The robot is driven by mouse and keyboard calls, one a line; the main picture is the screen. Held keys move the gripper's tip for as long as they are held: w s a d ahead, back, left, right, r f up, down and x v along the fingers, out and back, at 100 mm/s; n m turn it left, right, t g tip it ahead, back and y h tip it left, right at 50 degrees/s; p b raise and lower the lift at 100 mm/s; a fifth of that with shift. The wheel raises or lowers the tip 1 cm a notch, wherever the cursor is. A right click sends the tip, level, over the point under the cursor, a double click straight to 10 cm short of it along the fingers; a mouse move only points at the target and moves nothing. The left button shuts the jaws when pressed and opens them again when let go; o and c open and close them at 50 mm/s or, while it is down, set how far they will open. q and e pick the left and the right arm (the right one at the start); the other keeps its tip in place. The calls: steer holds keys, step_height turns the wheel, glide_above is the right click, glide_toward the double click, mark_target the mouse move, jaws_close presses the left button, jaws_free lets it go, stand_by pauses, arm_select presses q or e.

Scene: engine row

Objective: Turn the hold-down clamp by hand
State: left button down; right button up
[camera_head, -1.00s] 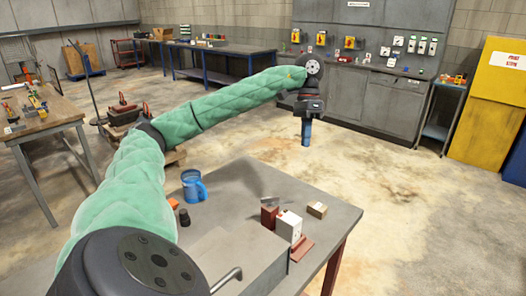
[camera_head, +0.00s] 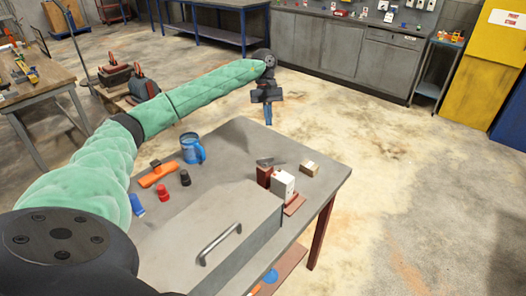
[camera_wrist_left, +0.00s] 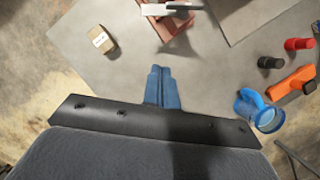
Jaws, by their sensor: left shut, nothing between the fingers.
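What looks like the hold-down clamp stands near the right end of the grey table: a dark red block (camera_head: 265,175) with a thin metal piece (camera_head: 265,162) over it, beside a white block (camera_head: 283,185) on a reddish base (camera_head: 294,205). In the left wrist view the reddish base (camera_wrist_left: 180,40) shows at the top, with a pale bar (camera_wrist_left: 172,8) across it. My left gripper (camera_head: 268,118) points down above the far side of the table, apart from these parts. Its blue fingers (camera_wrist_left: 162,85) are together and empty. My right gripper is not in view.
A small tan box (camera_head: 309,168) lies right of the clamp. A blue mug (camera_head: 192,149), an orange tool (camera_head: 158,174) and red, black and blue small pieces stand to the left. A grey box with a handle (camera_head: 219,243) fills the near side. Bare tabletop lies behind the clamp.

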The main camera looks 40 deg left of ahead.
mark_target(271, 160)
arm_select(q)
steer(key=s+d+f+n+p, duration=0.2)
steer(key=s+d+f+p, duration=0.2)
steer(key=d+f+p, duration=0.2)
step_height(271, 160, down, 3)
steer(key=shift+s+f+p, duration=0.15)
steer(key=shift+s+p, duration=0.15)
steer(key=shift+p, duration=0.8)
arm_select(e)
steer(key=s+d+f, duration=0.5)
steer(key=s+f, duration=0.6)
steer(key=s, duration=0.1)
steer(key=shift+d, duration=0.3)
arm_select(q)
steer(key=shift+f+b, duration=0.15)
steer(key=shift+b, duration=0.2)
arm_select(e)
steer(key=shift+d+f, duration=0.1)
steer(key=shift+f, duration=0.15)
